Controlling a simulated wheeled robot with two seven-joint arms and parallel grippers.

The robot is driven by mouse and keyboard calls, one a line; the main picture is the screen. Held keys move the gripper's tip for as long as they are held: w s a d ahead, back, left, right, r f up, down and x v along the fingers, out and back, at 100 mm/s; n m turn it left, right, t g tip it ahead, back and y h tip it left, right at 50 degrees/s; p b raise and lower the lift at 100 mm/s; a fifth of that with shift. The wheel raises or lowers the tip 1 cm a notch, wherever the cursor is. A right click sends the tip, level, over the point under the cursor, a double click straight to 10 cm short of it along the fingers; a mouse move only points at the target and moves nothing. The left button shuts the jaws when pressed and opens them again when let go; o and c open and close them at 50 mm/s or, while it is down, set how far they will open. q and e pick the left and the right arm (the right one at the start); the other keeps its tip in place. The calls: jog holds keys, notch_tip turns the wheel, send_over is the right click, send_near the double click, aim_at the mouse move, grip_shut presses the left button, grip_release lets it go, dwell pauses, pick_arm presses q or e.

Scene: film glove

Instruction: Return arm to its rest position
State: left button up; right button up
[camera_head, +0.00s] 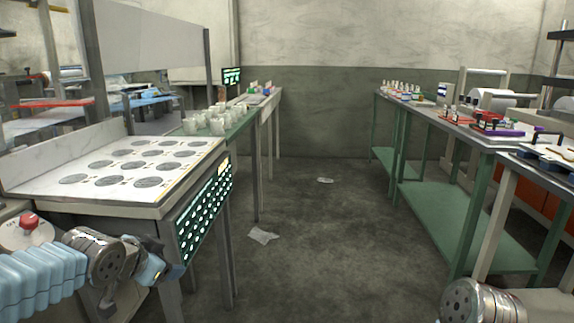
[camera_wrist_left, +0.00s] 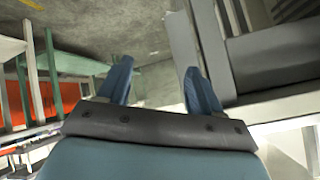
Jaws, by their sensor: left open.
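My left arm comes in at the lower left of the head view, in a blue cover with a grey metal joint. Its gripper end (camera_head: 152,266) is beside the front of the white table with round dark plates, partly cut off from clear view. In the left wrist view the left gripper (camera_wrist_left: 160,85) has its two blue fingers apart with nothing between them. Only a metal joint of my right arm shows at the bottom right of the head view; the right gripper is not seen.
The white table (camera_head: 60,178) with several round plates and a lit green panel (camera_head: 203,208) stands close to my left arm. Green-framed benches (camera_head: 440,212) with small items line the right. The floor (camera_head: 325,240) between is open, with two pale scraps on it.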

pick_arm(q)
jog(key=s+d+f+n+g+h, duration=0.15)
jog(key=d+f, duration=0.35)
jog(key=f, duration=0.8)
jog(key=s+d+f+n+g+h, duration=0.1)
jog(key=s+d+f+n+g, duration=0.2)
jog(key=f, duration=1.1)
jog(key=s+d+f+n+g, duration=0.2)
jog(key=s+d+f, duration=0.1)
jog(key=s+f, duration=0.5)
jog(key=s+d+f+n+g, duration=0.2)
jog(key=s+d+f, duration=0.2)
jog(key=s+f, duration=0.4)
notch_tip(320, 180, down, 2)
jog(key=shift+s+f+g, duration=0.2)
jog(key=shift+s+g, duration=0.1)
jog(key=shift+g, duration=0.05)
jog(key=shift+h, duration=0.25)
